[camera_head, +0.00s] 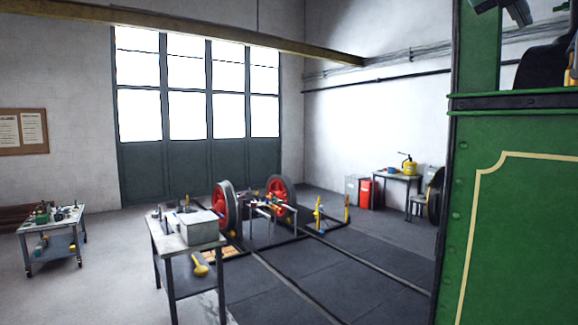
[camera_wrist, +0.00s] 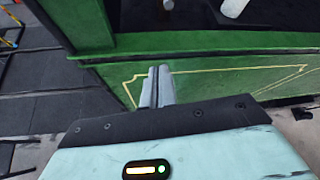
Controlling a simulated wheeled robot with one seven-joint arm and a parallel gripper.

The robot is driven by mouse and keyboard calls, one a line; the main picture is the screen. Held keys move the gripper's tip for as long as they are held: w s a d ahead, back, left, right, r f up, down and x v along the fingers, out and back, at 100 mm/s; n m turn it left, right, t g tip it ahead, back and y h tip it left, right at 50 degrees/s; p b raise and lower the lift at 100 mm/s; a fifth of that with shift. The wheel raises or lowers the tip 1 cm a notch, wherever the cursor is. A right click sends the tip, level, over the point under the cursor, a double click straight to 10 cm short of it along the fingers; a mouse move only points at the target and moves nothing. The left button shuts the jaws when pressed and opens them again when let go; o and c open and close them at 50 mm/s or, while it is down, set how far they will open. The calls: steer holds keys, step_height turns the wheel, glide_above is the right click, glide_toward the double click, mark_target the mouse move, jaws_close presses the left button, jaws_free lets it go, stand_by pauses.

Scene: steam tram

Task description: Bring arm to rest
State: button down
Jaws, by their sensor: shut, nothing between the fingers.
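My gripper (camera_wrist: 157,86) shows in the wrist view, its two grey fingers shut together with nothing between them. Beyond the fingers is the green side panel (camera_wrist: 215,75) of the steam tram, with a thin yellow lining. I cannot tell how far the fingertips are from the panel. In the head view the tram's green body (camera_head: 525,220) fills the right side. Dark shapes at the head view's upper right corner are cut off, and I cannot tell what they are.
A metal workbench (camera_head: 177,243) with a grey box stands left of centre. A small trolley (camera_head: 60,238) with tools is at the left. Red wheels (camera_head: 280,190) stand on the floor behind the bench. A table (camera_head: 397,178) with a yellow can is at the back.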

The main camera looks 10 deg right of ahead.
steer(key=w+a+f+t+y+b, duration=0.1)
steer(key=w+a+f+y+b, duration=0.15)
steer(key=w+a+f, duration=0.55)
steer(key=w+a+f+t+y+b, duration=0.1)
steer(key=a+f+t+b, duration=0.15)
steer(key=f, duration=0.85)
steer(key=s+a+f+m+g+y+b, duration=0.1)
steer(key=s+a+f+m+y+b, duration=0.15)
steer(key=a+f, duration=0.6)
steer(key=s+a+f+m+y+b, duration=0.1)
steer(key=a+f+y+b, duration=0.15)
steer(key=a+f, duration=0.6)
steer(key=s+a+f+m+g+y+b, duration=0.1)
steer(key=a+f+m+b, duration=0.3)
steer(key=f, duration=0.8)
steer(key=s+a+f+m+g+y+b, duration=0.1)
steer(key=s+a+f+m+g+b, duration=0.1)
steer(key=s+f, duration=1)
steer(key=s+a+f+m+g+y+b, duration=0.1)
steer(key=s+a+f+m+b, duration=0.4)
steer(key=s+f, duration=0.8)
step_height(320, 180, down, 4)
steer(key=shift+s+a+f+m+g+y, duration=0.1)
steer(key=shift+s+a+m+g+y, duration=0.2)
steer(key=shift+a+m+g, duration=0.4)
steer(key=shift+w+a, duration=0.1)
steer(key=shift+w, duration=0.05)
